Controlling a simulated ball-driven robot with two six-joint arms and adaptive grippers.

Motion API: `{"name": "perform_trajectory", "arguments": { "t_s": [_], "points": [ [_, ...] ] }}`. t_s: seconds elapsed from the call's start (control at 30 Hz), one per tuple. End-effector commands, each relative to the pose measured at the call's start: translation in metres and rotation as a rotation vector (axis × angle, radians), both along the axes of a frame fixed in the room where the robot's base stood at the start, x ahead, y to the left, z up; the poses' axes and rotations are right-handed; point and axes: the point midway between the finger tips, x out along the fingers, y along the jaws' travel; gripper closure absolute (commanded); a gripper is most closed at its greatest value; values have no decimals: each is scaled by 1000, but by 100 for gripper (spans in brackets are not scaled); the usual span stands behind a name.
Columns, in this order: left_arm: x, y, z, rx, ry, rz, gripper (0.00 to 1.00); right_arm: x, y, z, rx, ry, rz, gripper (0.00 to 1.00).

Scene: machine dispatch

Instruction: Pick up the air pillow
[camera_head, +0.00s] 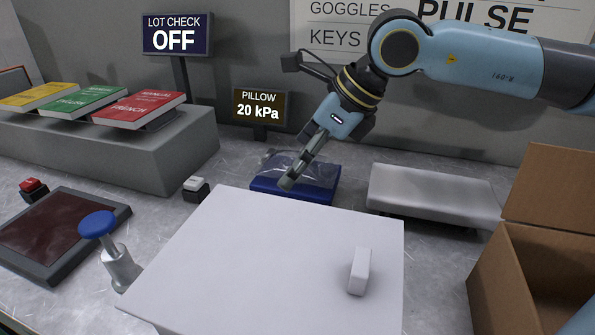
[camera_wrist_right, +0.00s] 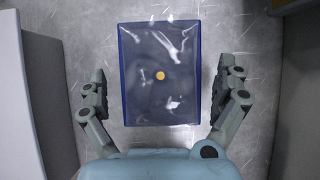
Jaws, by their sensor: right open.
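The air pillow (camera_head: 316,170) is a clear, shiny film pouch on a dark blue base (camera_head: 316,194) behind the white block. In the right wrist view the pillow (camera_wrist_right: 160,52) shows with glossy wrinkles and a small orange dot at its middle, framed by the blue edge. My right gripper (camera_head: 288,182) reaches down over it and partly hides it in the head view. In the wrist view its open fingers (camera_wrist_right: 165,80) stand on either side of the pillow's near half, with gaps on both sides. My left gripper is not in view.
A large white block (camera_head: 250,255) with a small white piece (camera_head: 359,271) stands in front. A grey padded platform (camera_head: 430,192) and an open cardboard box (camera_head: 500,285) are right. A sign (camera_head: 258,107) reads 20 kPa. A blue-topped plunger (camera_head: 97,224) is left.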

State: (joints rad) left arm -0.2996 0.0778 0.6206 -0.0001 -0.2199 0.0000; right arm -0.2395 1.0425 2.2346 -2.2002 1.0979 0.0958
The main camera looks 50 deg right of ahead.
Motion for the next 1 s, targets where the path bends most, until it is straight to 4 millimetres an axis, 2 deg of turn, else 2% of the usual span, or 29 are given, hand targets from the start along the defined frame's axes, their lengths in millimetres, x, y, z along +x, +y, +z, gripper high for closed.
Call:
{"name": "perform_trajectory", "arguments": {
  "t_s": [0.1, 0.43, 0.83, 1.0],
  "points": [
    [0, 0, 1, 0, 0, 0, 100, 0, 0, 1, 0, 0, 0, 1],
    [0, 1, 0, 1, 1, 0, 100, 0, 0, 0, 0, 0, 0, 44],
    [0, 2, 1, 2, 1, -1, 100, 0, 0, 2, 0, 0, 0, 46],
    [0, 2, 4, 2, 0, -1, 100, 0, 0, 14, -3, -1, 3, 46]
  ]
}}
